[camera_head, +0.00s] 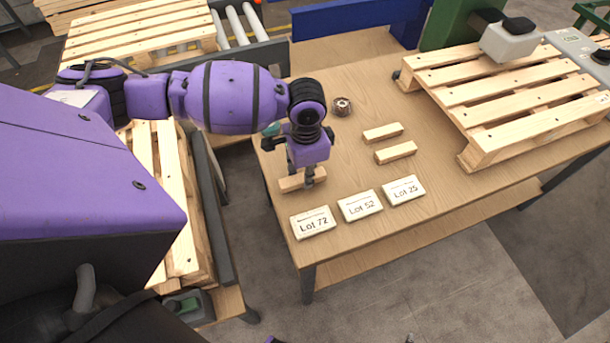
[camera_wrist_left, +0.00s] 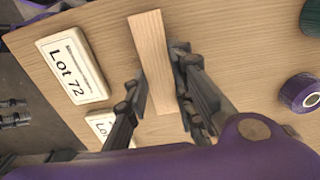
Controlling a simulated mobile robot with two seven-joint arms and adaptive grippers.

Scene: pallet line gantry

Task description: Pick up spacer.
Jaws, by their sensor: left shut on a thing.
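A wooden spacer (camera_head: 290,183) is at the table's left edge area in the head view, under my left gripper (camera_head: 302,178). In the left wrist view the spacer (camera_wrist_left: 150,50) is a pale wooden block between the two fingers of my left gripper (camera_wrist_left: 158,97), which is shut on it. I cannot tell whether it touches the table. Two more wooden spacers lie on the table, one farther back (camera_head: 383,132) and one nearer (camera_head: 396,152). My right gripper is not in view.
White plates marked Lot 72 (camera_head: 313,222), Lot 52 (camera_head: 360,205) and Lot 25 (camera_head: 403,190) lie along the front of the wooden table (camera_head: 445,222). A pallet (camera_head: 505,92) rests at the right.

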